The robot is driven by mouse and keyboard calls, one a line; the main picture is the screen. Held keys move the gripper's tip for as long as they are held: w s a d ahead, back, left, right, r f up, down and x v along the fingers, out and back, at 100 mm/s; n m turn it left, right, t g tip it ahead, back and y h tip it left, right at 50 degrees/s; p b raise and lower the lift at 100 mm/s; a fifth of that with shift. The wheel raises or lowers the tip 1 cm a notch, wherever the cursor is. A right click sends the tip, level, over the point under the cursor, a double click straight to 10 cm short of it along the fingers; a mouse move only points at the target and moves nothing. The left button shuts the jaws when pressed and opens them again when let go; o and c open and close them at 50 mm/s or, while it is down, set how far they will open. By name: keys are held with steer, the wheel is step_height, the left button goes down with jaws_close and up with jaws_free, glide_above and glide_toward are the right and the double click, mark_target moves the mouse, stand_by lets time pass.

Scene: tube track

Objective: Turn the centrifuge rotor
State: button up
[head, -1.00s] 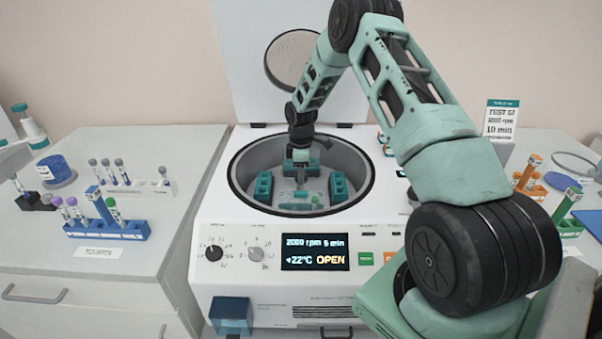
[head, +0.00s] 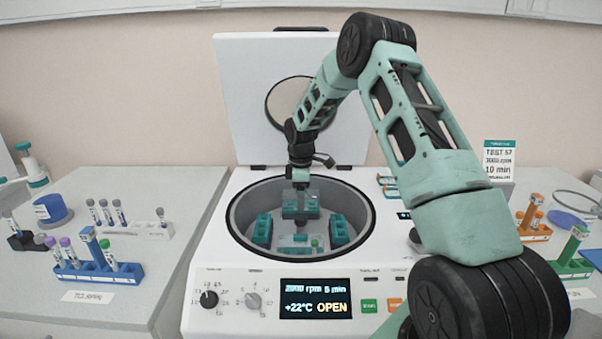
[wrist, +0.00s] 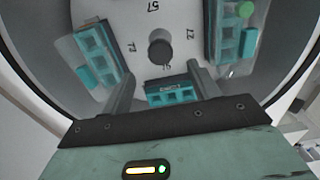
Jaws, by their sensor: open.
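The centrifuge rotor (head: 290,242) sits in the open round bowl, with teal buckets at the left (head: 262,229), the right (head: 338,229) and the back (head: 300,207). In the wrist view its pale plate carries numbers around a dark hub (wrist: 160,52). My gripper (head: 300,184) is over the back part of the bowl.
The centrifuge lid (head: 240,100) stands open behind the bowl. The display (head: 315,302) reads OPEN. A blue tube rack (head: 98,272) is on the left counter, and orange (head: 535,232) and green (head: 572,266) racks are on the right. The bowl rim (head: 228,215) surrounds my gripper.

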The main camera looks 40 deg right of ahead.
step_height(320, 180, up, 10)
steer(key=b, duration=0.1)
stand_by(0.6)
steer(key=s+a+r, duration=0.1)
steer(key=s+a, duration=0.3)
steer(key=a, duration=0.6)
steer(key=s+a+r, duration=0.1)
steer(key=s+a, duration=0.2)
steer(key=a, duration=0.6)
steer(key=s+a+r, duration=0.2)
steer(key=s+a, duration=0.2)
steer(key=a, duration=0.6)
steer(key=s+a+f+m, duration=0.1)
steer(key=s+a, duration=0.4)
steer(key=s, duration=0.7)
steer(key=s+a+f+m, duration=0.1)
steer(key=s+a, duration=0.4)
steer(key=s, duration=0.7)
steer(key=shift+s+f+y, duration=0.15)
steer(key=shift+s+y, duration=0.15)
steer(key=shift+s, duration=0.1)
